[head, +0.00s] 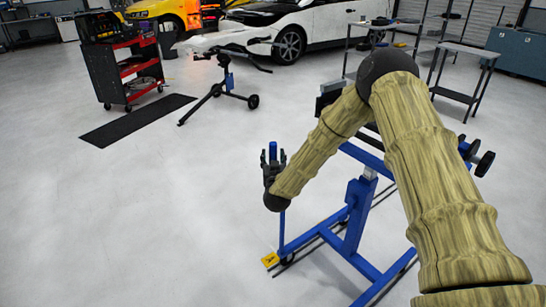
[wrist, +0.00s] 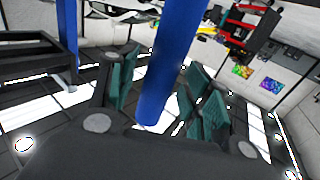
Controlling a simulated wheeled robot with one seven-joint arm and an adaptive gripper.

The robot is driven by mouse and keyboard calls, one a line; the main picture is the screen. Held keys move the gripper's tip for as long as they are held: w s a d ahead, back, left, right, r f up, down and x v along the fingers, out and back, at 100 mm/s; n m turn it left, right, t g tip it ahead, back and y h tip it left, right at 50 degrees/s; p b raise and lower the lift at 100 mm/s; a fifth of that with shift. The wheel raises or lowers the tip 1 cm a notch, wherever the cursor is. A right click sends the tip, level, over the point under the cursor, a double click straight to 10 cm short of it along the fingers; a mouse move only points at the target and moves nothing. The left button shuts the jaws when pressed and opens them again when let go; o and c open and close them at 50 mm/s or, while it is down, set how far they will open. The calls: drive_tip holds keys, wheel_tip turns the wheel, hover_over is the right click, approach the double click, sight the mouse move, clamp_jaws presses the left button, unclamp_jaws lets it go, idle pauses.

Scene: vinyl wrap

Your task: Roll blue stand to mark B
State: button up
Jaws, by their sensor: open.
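The blue stand (head: 354,218) is a wheeled frame on the floor, partly hidden behind my arm in the head view. Its thin upright bar (head: 282,231) rises at the left to my gripper (head: 273,158). In the wrist view a blue bar (wrist: 166,62) passes between the teal finger pads of my gripper (wrist: 157,85). The fingers are open around the bar, with gaps visible on both sides. A small yellow floor marker (head: 270,260) lies beside the stand's front left wheel (head: 287,259). Its letter is too small to read, and I cannot identify mark B.
A black mat (head: 137,120), a red tool cart (head: 128,68) and a black wheeled stand (head: 225,84) are at the back left. A white car (head: 315,27) and metal tables (head: 466,72) are behind. Floor at the left and front is clear.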

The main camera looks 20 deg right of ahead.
drive_tip(key=shift+w+d, duration=0.1)
drive_tip(key=shift+w, duration=0.35)
